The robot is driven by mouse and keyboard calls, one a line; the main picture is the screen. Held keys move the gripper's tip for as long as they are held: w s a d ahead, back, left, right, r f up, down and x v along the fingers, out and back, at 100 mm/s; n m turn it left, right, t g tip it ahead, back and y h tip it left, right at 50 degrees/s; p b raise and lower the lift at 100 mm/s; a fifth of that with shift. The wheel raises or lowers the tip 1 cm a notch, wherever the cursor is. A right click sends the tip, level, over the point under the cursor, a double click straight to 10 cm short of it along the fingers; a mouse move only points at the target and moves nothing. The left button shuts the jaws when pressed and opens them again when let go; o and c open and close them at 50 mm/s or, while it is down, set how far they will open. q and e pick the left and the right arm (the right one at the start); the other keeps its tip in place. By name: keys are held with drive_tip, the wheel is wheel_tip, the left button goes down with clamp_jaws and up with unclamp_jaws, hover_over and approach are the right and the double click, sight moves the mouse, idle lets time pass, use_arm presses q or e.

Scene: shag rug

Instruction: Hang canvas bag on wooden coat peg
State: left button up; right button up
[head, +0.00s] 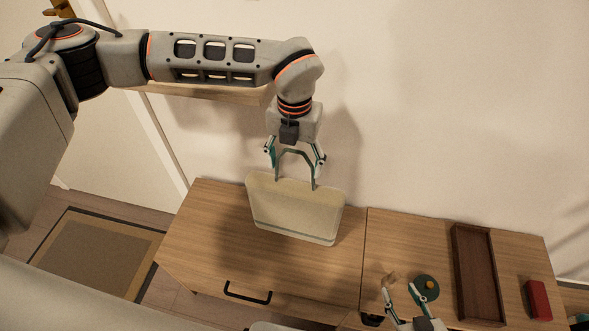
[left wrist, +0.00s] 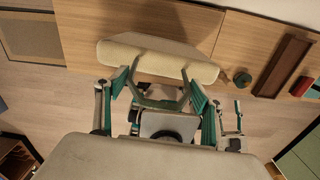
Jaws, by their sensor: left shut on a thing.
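The cream canvas bag (head: 293,208) hangs below my left gripper (head: 295,160), in front of the wall and over the wooden cabinet top. My left gripper is shut on the bag at this handle. The left wrist view shows the bag (left wrist: 158,58) from above, just beyond the fingers. My right gripper (head: 399,291) is open and empty, low over the cabinet's right part. A wooden board (head: 205,92) on the wall shows behind my left arm. No peg can be made out; the arm hides part of the board.
The cabinet (head: 205,230) carries a dark wooden tray (head: 474,275), a red box (head: 538,299) and a small dark green round item (head: 426,288) at the right. The wall right of my left gripper is bare. A doormat (head: 95,255) lies on the floor at left.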

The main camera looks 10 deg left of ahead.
use_arm(q)
wheel_tip(320, 180, down, 2)
drive_tip(key=shift+f, duration=0.35)
drive_tip(key=o, duration=1.5)
drive_tip(key=shift+f, duration=0.1)
drive_tip(key=shift+c, duration=0.2)
drive_tip(key=o, duration=0.3)
use_arm(e)
drive_tip(key=shift+s+a, duration=0.1)
